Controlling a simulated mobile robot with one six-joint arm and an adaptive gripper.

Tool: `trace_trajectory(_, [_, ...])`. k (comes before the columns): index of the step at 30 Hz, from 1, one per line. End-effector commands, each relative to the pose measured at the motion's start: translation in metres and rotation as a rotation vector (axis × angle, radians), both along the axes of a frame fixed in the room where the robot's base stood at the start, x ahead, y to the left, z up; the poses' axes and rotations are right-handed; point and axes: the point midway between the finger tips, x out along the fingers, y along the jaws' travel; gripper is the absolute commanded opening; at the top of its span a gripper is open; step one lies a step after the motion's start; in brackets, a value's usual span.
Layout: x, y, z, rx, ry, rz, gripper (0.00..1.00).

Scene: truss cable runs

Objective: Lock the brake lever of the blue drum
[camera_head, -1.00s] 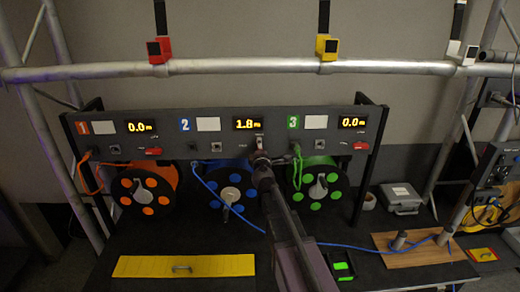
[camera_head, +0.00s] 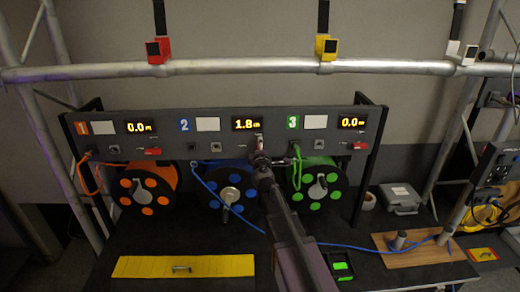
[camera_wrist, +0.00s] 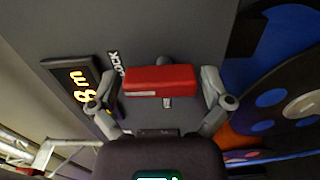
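The blue drum (camera_head: 229,192) hangs under the middle channel, marked 2, of the grey panel. Its blue line runs out over the table. Its red brake lever (camera_wrist: 160,80) stands upright on the panel, near a LOCK label (camera_wrist: 116,65). In the head view the lever (camera_head: 260,143) is small and partly behind my gripper (camera_head: 261,158). In the wrist view my gripper (camera_wrist: 160,98) is open, with one finger beyond each end of the lever. Narrow gaps seem to show between fingers and lever. The display (camera_head: 246,124) for channel 2 reads about 1.8 m.
An orange drum (camera_head: 147,187) and a green drum (camera_head: 314,184) hang to either side; their red levers (camera_head: 153,151) (camera_head: 360,145) lie sideways. A scaffold tube (camera_head: 240,68) crosses above the panel. A yellow plate (camera_head: 183,266) and a wooden board (camera_head: 425,250) lie on the table.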

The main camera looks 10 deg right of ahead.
Motion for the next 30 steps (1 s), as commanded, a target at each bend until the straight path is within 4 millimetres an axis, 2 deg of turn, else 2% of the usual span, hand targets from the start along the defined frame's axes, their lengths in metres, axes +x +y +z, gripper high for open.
trace_trajectory(8, [-0.001, 0.0, 0.0, -0.001, 0.0, 0.0, 1.0])
trace_trajectory(14, [-0.011, 0.002, 0.0, -0.002, 0.0, 0.001, 1.0])
trace_trajectory(20, [-0.035, 0.005, 0.0, -0.002, 0.0, 0.001, 1.0])
trace_trajectory(30, [-0.089, 0.012, 0.0, -0.001, 0.0, 0.0, 1.0])
